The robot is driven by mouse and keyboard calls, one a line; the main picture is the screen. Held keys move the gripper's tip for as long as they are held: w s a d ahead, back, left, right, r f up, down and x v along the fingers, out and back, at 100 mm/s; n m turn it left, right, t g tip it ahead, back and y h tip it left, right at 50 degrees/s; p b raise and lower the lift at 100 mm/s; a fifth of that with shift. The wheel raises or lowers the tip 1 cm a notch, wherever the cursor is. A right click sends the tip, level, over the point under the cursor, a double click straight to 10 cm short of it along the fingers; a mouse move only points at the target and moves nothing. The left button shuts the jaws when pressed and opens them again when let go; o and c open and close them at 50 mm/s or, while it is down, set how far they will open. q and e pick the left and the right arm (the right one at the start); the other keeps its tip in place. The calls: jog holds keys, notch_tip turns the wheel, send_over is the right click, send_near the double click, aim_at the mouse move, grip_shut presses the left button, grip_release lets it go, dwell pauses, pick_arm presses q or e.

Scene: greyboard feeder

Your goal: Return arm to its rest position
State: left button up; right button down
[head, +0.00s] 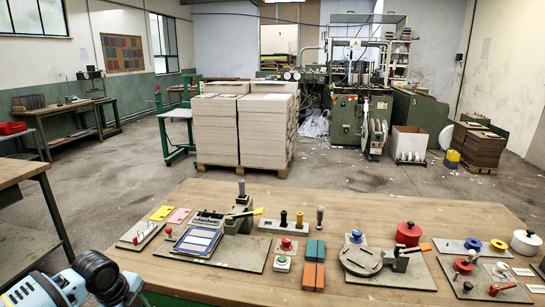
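A blue and dark grey part of my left arm shows in the bottom left corner of the head view, in front of the wooden table (340,203). Its gripper cannot be seen. My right arm and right gripper are not in view. No object is seen being held.
The tabletop carries several grey plates with knobs and levers, a blue-framed tray (197,241), orange and green blocks (314,263), a red pot (408,234) and a white pot (525,242). Greyboard stacks (240,130) stand behind on a pallet. A workbench (22,172) is at left.

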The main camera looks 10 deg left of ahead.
pick_arm(q)
jog(key=s+d+f+n+t+h+p, duration=0.1)
jog(key=s+d+f+n+t+h, duration=0.2)
jog(key=s+d+f+n, duration=0.85)
jog(key=s+d+f+n+t+y, duration=0.1)
jog(key=s+d+f+n, duration=0.1)
jog(key=s, duration=1)
jog(key=s+d+f+n+t+y+p, duration=0.1)
jog(key=s+d+n, duration=0.3)
jog(key=s, duration=0.8)
jog(key=shift+d+f+t, duration=0.5)
jog(key=shift+d, duration=0.2)
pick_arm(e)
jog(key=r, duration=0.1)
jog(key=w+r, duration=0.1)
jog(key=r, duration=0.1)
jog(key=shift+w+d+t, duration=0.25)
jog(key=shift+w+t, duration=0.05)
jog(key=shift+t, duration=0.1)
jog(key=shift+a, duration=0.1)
